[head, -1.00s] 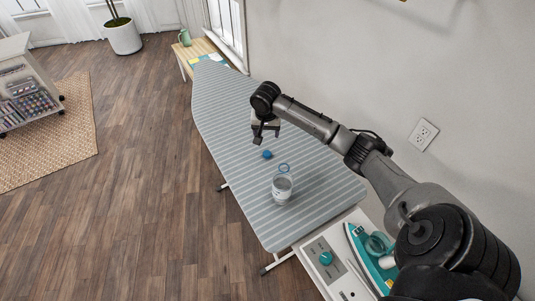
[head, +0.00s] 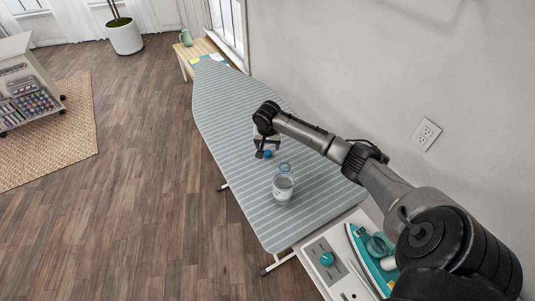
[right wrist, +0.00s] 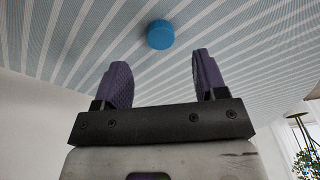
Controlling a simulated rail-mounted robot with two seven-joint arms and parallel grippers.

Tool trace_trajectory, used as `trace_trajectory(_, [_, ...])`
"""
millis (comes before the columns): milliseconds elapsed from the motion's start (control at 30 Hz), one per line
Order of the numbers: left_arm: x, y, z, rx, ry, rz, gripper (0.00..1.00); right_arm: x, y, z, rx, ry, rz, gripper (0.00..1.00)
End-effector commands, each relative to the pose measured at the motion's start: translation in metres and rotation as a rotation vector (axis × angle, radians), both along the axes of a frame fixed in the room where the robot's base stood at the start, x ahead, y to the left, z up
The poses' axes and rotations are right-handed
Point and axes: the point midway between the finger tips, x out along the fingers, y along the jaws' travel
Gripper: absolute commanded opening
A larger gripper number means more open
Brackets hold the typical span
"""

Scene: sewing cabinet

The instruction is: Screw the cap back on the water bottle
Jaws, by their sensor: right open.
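A clear water bottle (head: 283,188) with a pale label and a blue ring at its open top stands upright on the striped ironing board (head: 233,120). The blue cap (head: 267,154) lies on the board just behind the bottle, apart from it. My right gripper (head: 263,150) is right at the cap, above the board, and its fingers partly overlap it in the head view. In the right wrist view the fingers (right wrist: 160,82) are spread with nothing between them, and the cap (right wrist: 160,35) shows beyond their tips, between their lines. My left gripper is not in view.
A side table (head: 337,285) at the board's near end holds a teal iron (head: 370,260) and a teal knob (head: 326,258). A wall (head: 380,60) runs along the right.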

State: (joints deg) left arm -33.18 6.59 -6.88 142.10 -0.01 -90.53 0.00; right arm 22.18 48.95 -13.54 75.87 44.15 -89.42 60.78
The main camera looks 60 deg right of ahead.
Motion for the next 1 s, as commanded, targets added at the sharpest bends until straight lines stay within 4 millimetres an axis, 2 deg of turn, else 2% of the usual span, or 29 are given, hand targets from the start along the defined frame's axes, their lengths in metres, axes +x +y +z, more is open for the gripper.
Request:
trace_trajectory(167, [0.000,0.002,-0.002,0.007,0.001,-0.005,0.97,0.000,0.000,-0.007,0.000,0.001,0.000,0.65])
trace_trajectory(500, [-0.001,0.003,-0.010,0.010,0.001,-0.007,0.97,0.003,-0.004,-0.047,0.000,0.000,-0.001,0.65])
trace_trajectory(967, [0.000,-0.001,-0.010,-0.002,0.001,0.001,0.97,0.003,-0.005,-0.051,-0.001,0.000,0.000,0.65])
trace_trajectory(1000, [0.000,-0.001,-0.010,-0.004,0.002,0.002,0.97,0.003,-0.005,-0.051,-0.001,0.000,0.000,0.62])
